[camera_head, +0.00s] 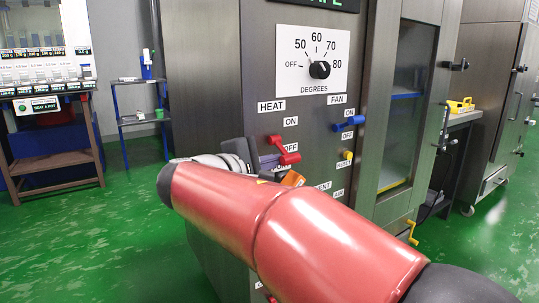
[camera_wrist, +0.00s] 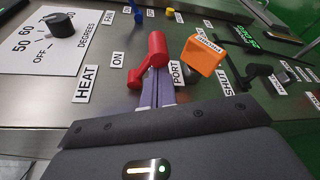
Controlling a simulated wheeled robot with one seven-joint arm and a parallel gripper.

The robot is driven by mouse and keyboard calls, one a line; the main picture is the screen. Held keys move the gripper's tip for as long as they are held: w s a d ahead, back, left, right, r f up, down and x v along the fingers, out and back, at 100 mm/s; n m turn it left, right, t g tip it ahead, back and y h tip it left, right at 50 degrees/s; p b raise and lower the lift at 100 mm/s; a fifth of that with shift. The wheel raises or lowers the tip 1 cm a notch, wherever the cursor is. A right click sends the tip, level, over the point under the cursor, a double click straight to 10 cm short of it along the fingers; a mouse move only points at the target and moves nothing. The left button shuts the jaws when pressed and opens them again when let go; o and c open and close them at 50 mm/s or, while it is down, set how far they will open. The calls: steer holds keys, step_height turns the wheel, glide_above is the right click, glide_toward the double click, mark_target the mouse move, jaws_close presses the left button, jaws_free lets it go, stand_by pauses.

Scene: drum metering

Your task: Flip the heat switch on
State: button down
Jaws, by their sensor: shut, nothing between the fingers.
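The red heat switch (camera_head: 285,150) is on the dark metal panel under the HEAT label, with ON above and OFF beside it. Its lever slopes down toward the OFF side. It is large in the wrist view (camera_wrist: 155,52), next to the HEAT and ON labels. My gripper (camera_head: 271,161) is at the panel just below and left of the lever, partly hidden by my red arm. In the wrist view its purple fingers (camera_wrist: 156,92) are together and empty, with their tips right at the lever. I cannot tell whether they touch it.
The dial (camera_head: 320,69) is above, and the blue fan switch (camera_head: 349,124) is to the right. An orange tag (camera_wrist: 203,55) and a black shut lever (camera_wrist: 238,76) are close to my fingers. A glazed cabinet door (camera_head: 408,100) is farther right. Green floor is open at left.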

steer(key=r+n+p, duration=0.1)
steer(key=p, duration=0.1)
steer(key=r+n+p, duration=0.1)
steer(key=p, duration=0.2)
steer(key=shift+s+d+r+g, duration=0.1)
steer(key=shift+s+d+g, duration=0.1)
steer(key=shift+g, duration=0.2)
steer(key=r+n+p, duration=0.1)
steer(key=p, duration=0.2)
steer(key=shift+s+g, duration=0.1)
steer(key=shift+g, duration=0.3)
steer(key=shift+r+p, duration=0.4)
steer(key=shift+p, duration=0.3)
